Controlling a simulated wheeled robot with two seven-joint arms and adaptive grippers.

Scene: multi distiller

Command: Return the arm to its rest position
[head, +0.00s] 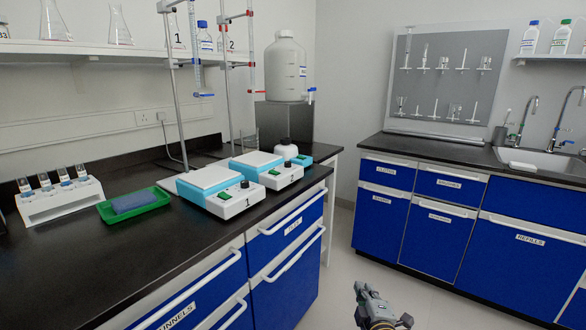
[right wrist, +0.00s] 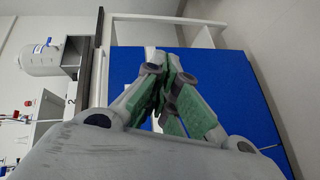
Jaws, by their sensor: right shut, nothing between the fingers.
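My right gripper (head: 362,290) shows at the bottom of the head view, low over the floor in front of the blue cabinets. In the right wrist view its fingers (right wrist: 163,62) are shut together with nothing between them. A blue drawer front (right wrist: 205,80) fills the background behind the fingers there. The gripper is apart from the bench and holds nothing. My left gripper is in neither view.
The black bench (head: 75,262) at left bears two stirrer hotplates (head: 235,203), a green tray (head: 160,206) and a white vial rack (head: 62,202). A large white carboy (head: 286,68) stands behind. Blue cabinets (head: 420,235) with a sink stand at right. Floor (head: 335,270) between is clear.

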